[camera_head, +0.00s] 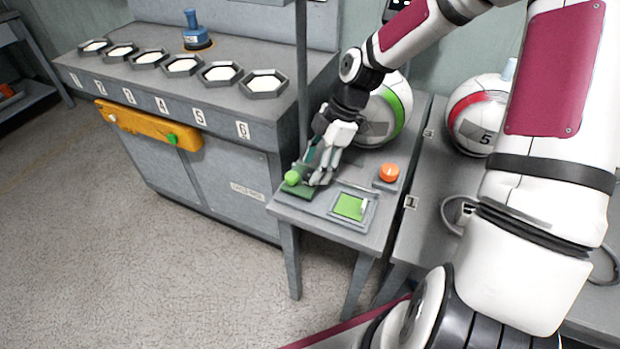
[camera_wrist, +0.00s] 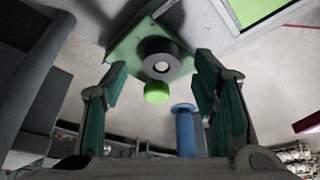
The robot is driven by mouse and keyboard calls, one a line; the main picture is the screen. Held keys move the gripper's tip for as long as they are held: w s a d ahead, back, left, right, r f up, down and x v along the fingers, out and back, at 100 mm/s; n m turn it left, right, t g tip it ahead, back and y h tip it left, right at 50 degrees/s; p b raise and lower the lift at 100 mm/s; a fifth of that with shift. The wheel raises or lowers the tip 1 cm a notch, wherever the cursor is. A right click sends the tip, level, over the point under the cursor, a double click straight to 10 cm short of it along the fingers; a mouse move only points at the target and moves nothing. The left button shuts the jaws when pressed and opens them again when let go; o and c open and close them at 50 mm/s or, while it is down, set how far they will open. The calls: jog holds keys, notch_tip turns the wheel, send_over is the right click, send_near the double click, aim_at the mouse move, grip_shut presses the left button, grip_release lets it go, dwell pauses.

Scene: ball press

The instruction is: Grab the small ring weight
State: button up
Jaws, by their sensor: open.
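In the wrist view a dark ring-shaped piece (camera_wrist: 160,58) with a pale centre sits on a green square plate (camera_wrist: 124,50); it looks like the small ring weight. A green knob (camera_wrist: 157,92) shows just below it. In the head view the green plate (camera_head: 297,193) with a green ball-like knob (camera_head: 292,177) is at the small table's left edge; the ring cannot be made out there. My gripper (camera_head: 320,179) is right beside the plate. In the wrist view its fingers stand apart on either side of the ring, with no visible contact.
A green-screened panel (camera_head: 350,206) and an orange button (camera_head: 389,172) are on the small table (camera_head: 330,233). A green-striped ball (camera_head: 398,108) stands behind my gripper. A grey bench (camera_head: 155,75) with numbered hexagonal trays is left. A blue cylinder (camera_wrist: 186,132) shows in the wrist view.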

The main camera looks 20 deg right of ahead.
jog(key=shift+x, duration=0.9)
grip_shut()
jog(key=shift+r, duration=0.15)
